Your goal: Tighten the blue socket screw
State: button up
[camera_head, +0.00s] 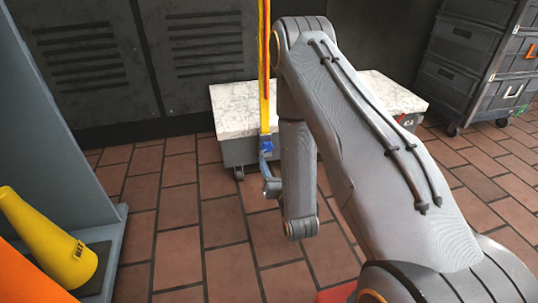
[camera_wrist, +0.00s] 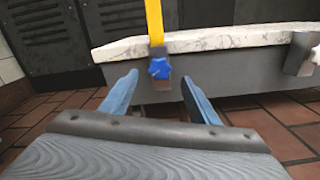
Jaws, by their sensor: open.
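The blue socket screw (camera_wrist: 160,68) shows in the wrist view as a small star-shaped knob at the lower end of a yellow strap (camera_wrist: 154,20). It also shows in the head view (camera_head: 267,145), in front of the marble-topped block (camera_head: 236,105). My gripper (camera_wrist: 158,82) is open and empty. Its two blue fingers stand to the left and right of the screw in the wrist view. The screw appears beyond the fingertips, and I cannot tell the exact gap. In the head view my gripper (camera_head: 268,180) is just below the screw, partly hidden by my arm.
Dark lockers (camera_head: 190,50) line the back wall. A stack of grey drawers on wheels (camera_head: 475,65) stands at the right. The tiled floor (camera_head: 180,225) is clear at the middle left.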

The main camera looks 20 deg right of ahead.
aim_at(268, 147)
jog(key=w+b, duration=0.3)
jog(key=w, duration=0.3)
jog(key=shift+w, duration=0.35)
jog(key=c, duration=1)
